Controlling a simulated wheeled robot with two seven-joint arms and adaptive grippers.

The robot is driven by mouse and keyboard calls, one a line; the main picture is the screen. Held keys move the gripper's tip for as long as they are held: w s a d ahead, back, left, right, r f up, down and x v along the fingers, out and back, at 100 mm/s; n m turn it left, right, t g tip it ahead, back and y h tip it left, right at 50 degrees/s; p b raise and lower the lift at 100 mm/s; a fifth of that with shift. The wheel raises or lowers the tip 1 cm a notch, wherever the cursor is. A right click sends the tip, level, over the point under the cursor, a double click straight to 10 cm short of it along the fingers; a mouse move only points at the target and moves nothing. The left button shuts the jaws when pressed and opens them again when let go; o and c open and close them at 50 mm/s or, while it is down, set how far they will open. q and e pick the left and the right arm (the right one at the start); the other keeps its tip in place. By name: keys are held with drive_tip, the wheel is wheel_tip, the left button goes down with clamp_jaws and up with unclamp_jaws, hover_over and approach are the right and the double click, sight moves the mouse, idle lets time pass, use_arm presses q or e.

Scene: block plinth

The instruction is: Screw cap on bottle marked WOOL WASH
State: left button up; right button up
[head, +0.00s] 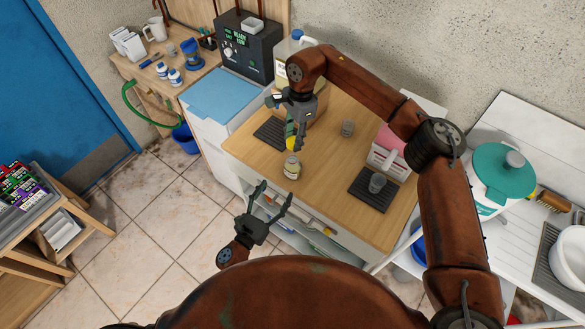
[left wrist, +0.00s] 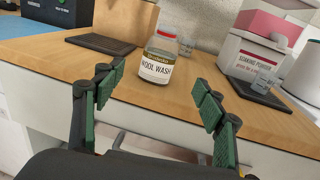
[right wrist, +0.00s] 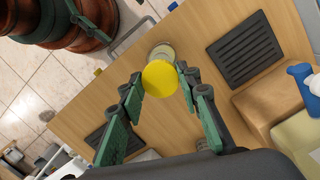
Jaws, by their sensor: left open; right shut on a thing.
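The bottle marked WOOL WASH (left wrist: 156,68) stands upright near the counter's front edge; in the head view it (head: 292,168) is just below my right gripper (head: 291,140). That gripper is shut on a yellow cap (right wrist: 160,78), held above the bottle and apart from it in the head view. In the right wrist view the cap partly covers the bottle (right wrist: 162,51). My left gripper (head: 275,192) is open and empty in front of the counter, below the bottle in the picture. In the left wrist view the bottle stands beyond its spread fingers.
The wooden counter (head: 248,153) carries a dark ribbed mat (head: 362,194) with a clear cup (head: 377,183), another dark mat at the left, a second cup (head: 347,128) and a white tub with pink top (head: 384,158). A large blue-capped jug (head: 284,62) stands behind my right gripper.

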sight(289, 171)
use_arm(q)
drive_tip(key=shift+d+r, duration=0.1)
drive_tip(key=x, duration=1.2)
drive_tip(key=shift+c, duration=0.7)
clamp_jaws()
